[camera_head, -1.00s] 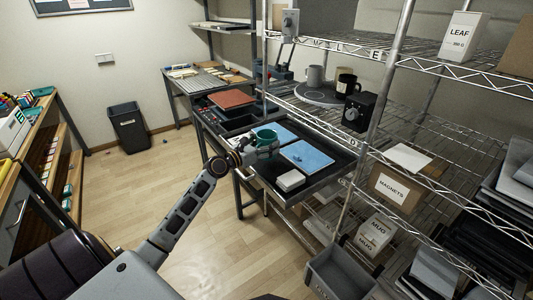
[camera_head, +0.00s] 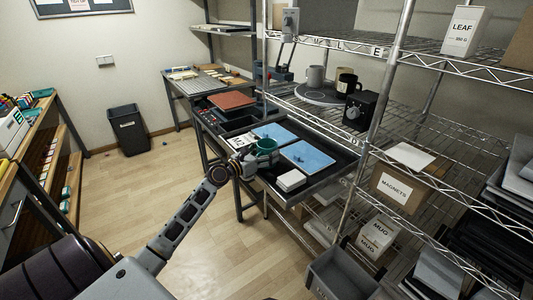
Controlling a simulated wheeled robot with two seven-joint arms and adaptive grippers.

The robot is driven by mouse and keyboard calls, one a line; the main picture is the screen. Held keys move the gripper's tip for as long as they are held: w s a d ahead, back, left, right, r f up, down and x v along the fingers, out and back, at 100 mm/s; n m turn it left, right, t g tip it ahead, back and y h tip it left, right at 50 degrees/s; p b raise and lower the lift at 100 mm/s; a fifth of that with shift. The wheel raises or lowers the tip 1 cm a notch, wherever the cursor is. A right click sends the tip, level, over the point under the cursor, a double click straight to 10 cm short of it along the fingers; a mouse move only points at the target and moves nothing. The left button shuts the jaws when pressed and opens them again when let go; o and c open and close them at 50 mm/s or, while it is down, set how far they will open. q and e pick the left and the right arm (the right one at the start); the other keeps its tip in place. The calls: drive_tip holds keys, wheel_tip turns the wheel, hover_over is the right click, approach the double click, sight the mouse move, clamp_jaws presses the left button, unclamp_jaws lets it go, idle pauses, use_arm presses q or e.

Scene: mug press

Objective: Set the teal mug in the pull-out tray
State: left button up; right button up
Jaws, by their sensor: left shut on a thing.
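The teal mug (camera_head: 267,146) is at the left front part of the dark pull-out tray (camera_head: 322,187), near a blue pad. My left gripper (camera_head: 250,161) is shut on the mug from its left side. I cannot tell whether the mug's base touches the tray or hangs just above it. The gripper hides the mug's lower left side. My right gripper is not in view.
Blue pads (camera_head: 307,157) and a white block (camera_head: 291,180) lie in the tray. A grey mug (camera_head: 315,76) and a black mug (camera_head: 346,84) stand on a round plate on the wire shelf behind. A grey bin (camera_head: 340,273) stands below at the front.

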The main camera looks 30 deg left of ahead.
use_arm(q)
drive_tip(key=o, duration=1.3)
drive_tip(key=shift+c, duration=0.2)
drive_tip(key=shift+v, duration=6.05)
